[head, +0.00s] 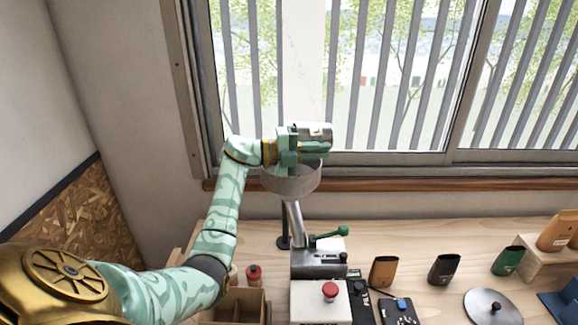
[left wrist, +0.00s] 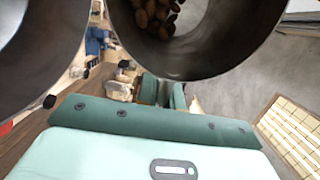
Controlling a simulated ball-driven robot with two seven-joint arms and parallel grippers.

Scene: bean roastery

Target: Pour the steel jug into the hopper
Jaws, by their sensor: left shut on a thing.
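The steel jug (head: 318,130) is held in my left gripper (head: 314,150), above the steel hopper (head: 291,184). The gripper is shut on it, its teal fingers pointing right. In the head view the jug looks tipped over; its mouth is hidden there. In the left wrist view, a round steel opening with brown beans (left wrist: 150,17) inside fills the top middle, just beyond the fingers (left wrist: 162,92); it seems to be the jug's. Another curved steel rim cuts the upper left corner and may be the hopper's. No falling beans show. My right gripper is not in view.
Several bean pouches, one green (head: 508,261), and a round steel lid (head: 492,306) lie right. A wooden box (head: 240,304) is at lower left. The window is close behind.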

